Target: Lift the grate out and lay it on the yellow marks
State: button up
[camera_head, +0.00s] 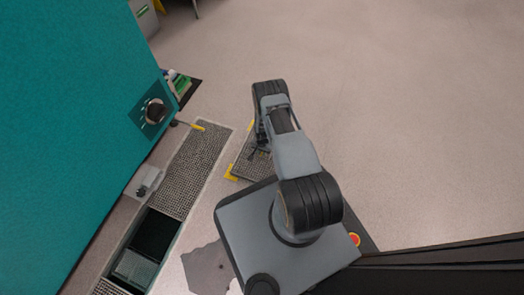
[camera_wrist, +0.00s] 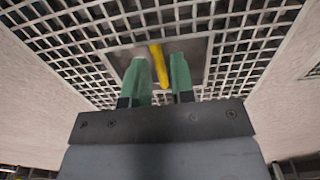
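The grate (camera_head: 255,166), a grey mesh panel, lies by the yellow marks (camera_head: 231,173) on the floor, partly hidden under my arm in the head view. In the wrist view the grate (camera_wrist: 80,45) fills the upper part, with a yellow handle (camera_wrist: 160,66) on a plain plate at its middle. My gripper (camera_wrist: 160,72) has its two green fingers on either side of the handle, with narrow gaps showing, so it looks open. My gripper is mostly hidden in the head view. Part of the channel is uncovered, showing a dark opening (camera_head: 153,234).
A teal cabinet (camera_head: 70,110) with a dark knob panel stands at the left. A dark wet patch (camera_head: 208,268) lies beside the opening. The floor at right is clear.

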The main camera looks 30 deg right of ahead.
jog(key=shift+o, duration=1.4)
jog(key=shift+s+f, duration=0.1)
notch_tip(320, 180, up, 14)
jog(key=p, duration=0.6)
jog(key=shift+p, duration=0.3)
jog(key=w+a+r+n+t+p, duration=0.15)
jog(key=r+p, duration=0.75)
jog(key=r, duration=1.5)
jog(key=w+a+r+n+p, duration=0.1)
jog(key=a+r+n+p, duration=0.2)
jog(key=r+p, duration=1.3)
jog(key=s+a+r+n+p, duration=0.1)
jog(key=s+r+p, duration=0.2)
jog(key=r, duration=1.1)
jog(key=s+a+r+n+t+p, duration=0.1)
jog(key=s+r+p, duration=0.3)
jog(key=s+r, duration=0.5)
jog(key=s+a+r+n+t+p, duration=0.1)
jog(key=s+a+r+n+p, duration=0.2)
jog(key=r, duration=1.8)
jog(key=s+p, duration=0.1)
jog(key=s, duration=0.2)
jog(key=shift+s, duration=0.2)
